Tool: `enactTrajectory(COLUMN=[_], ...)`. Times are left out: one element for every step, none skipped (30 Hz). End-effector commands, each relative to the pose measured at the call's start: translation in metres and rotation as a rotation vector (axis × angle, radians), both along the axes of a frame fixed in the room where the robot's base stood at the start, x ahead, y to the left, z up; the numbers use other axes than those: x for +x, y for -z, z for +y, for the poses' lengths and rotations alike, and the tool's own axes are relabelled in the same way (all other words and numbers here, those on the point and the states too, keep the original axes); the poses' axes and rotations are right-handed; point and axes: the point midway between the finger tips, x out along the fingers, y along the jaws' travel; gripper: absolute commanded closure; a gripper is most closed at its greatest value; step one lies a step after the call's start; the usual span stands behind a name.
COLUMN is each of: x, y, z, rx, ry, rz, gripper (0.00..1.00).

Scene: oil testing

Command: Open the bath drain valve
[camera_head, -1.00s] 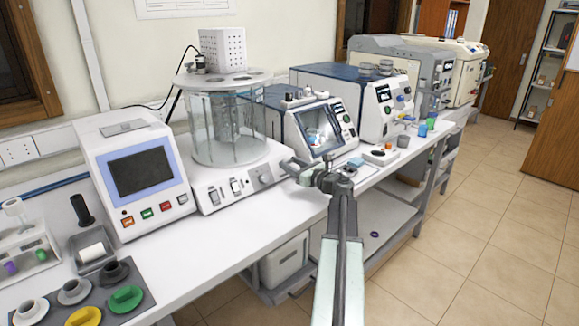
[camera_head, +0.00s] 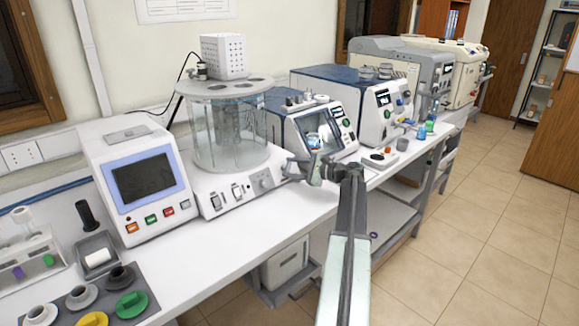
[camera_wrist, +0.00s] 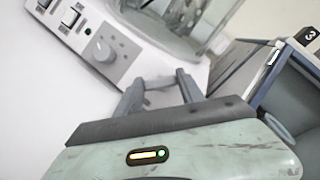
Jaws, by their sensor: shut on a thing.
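The bath has a clear glass jar (camera_head: 225,135) on a white base (camera_head: 200,180) with switches and a round grey knob (camera_head: 264,182). The base's knob also shows in the wrist view (camera_wrist: 103,50). My gripper (camera_head: 290,168) is at the right end of the bath's base. In the wrist view my gripper's dark fingers (camera_wrist: 158,86) are a little apart, beside the base's lower right corner. A small pale grey piece shows between them, apparently the drain valve. The fingers hide most of it, so its handle's angle cannot be told.
A blue-and-white instrument (camera_head: 312,125) stands close to the right of the bath. A white screen unit (camera_head: 142,182) stands to the left. The white bench top (camera_head: 225,240) in front of the bath is clear. The tiled floor (camera_head: 470,230) to the right is free.

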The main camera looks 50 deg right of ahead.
Motion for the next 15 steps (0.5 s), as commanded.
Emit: enactTrajectory(x=[0.0028, 0.0027, 0.0029, 0.0028, 0.0029, 0.003, 0.003, 0.003, 0.0031, 0.0032, 0.0032, 0.0031, 0.0032, 0.0033, 0.0033], y=[-0.0066, -0.007, -0.0071, -0.0073, -0.0077, -0.0077, -0.008, -0.0082, -0.0082, -0.0084, -0.0085, -0.0084, -0.0086, -0.0086, -0.0084], z=[-0.0028, -0.0029, -0.0033, -0.0032, -0.0033, -0.0036, -0.0036, -0.0036, -0.0038, -0.0039, -0.0038, -0.0038, -0.0037, -0.0039, -0.004], rx=[-0.035, -0.059, -0.094, -0.117, -0.142, -0.176, -0.202, -0.226, -0.259, -0.282, -0.305, -0.336, -0.358, -0.379, -0.406], ry=[-0.017, -0.03, -0.046, -0.06, -0.073, -0.09, -0.103, -0.117, -0.132, -0.144, -0.157, -0.173, -0.185, -0.195, -0.208], rz=[-0.002, -0.002, 0.001, 0.003, 0.004, 0.006, 0.008, 0.009, 0.012, 0.013, 0.015, 0.017, 0.017, 0.019, 0.022], gripper=[0.95, 0.95, 0.95, 0.95, 0.95, 0.95, 0.95, 0.95, 0.95, 0.95, 0.95, 0.95, 0.95, 0.95, 0.95])
